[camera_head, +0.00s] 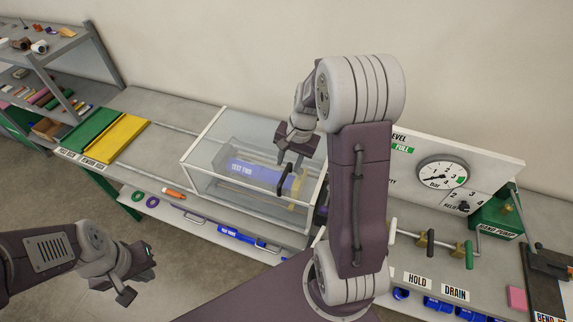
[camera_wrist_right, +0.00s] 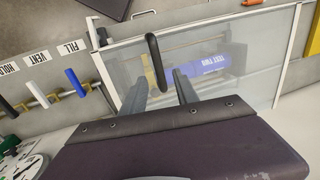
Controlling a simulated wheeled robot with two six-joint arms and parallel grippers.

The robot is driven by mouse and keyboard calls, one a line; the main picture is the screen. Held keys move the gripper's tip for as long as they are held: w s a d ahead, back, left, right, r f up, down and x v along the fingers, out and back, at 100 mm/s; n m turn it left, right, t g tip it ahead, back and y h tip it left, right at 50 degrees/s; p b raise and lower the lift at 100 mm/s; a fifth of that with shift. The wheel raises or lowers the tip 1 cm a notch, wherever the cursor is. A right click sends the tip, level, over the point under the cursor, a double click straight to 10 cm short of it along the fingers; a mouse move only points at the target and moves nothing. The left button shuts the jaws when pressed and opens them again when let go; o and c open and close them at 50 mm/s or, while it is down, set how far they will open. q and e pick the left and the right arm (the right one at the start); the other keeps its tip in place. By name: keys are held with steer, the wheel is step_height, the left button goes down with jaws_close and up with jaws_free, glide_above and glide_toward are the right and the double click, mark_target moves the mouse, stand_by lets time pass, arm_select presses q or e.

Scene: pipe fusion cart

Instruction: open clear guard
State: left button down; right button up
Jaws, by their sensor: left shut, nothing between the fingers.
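The clear guard (camera_head: 212,152) is a see-through box with a pale frame on the bench, and it looks closed. A blue cylinder (camera_head: 255,174) marked TEST shows inside it. My right gripper (camera_head: 291,183) is over the right part of the guard. In the right wrist view its two fingers (camera_wrist_right: 160,93) are apart, and a black bar handle (camera_wrist_right: 156,62) shows between and just beyond them against the guard panel (camera_wrist_right: 262,68). I cannot tell whether they touch it. My left gripper (camera_head: 136,276) is shut and empty, low in front of the bench.
A panel with a round gauge (camera_head: 442,174) stands at the right, with valve handles (camera_head: 469,254) below. Green and yellow trays (camera_head: 122,140) lie left of the guard. A shelf rack (camera_head: 60,75) stands at the far left. Coloured valve levers (camera_wrist_right: 76,82) show in the right wrist view.

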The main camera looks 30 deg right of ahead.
mark_target(286, 172)
steer(key=f, duration=0.2)
steer(key=shift+w+a+f+p, duration=0.15)
steer(key=shift+w+f+p, duration=0.15)
steer(key=shift+f, duration=0.1)
steer(key=shift+s+a+f, duration=0.15)
steer(key=shift+f, duration=0.15)
steer(key=shift+s+a, duration=0.15)
steer(key=shift+s, duration=0.15)
steer(key=shift+w+f, duration=0.2)
steer(key=shift+w, duration=0.1)
jaws_close()
steer(key=shift+r, duration=0.1)
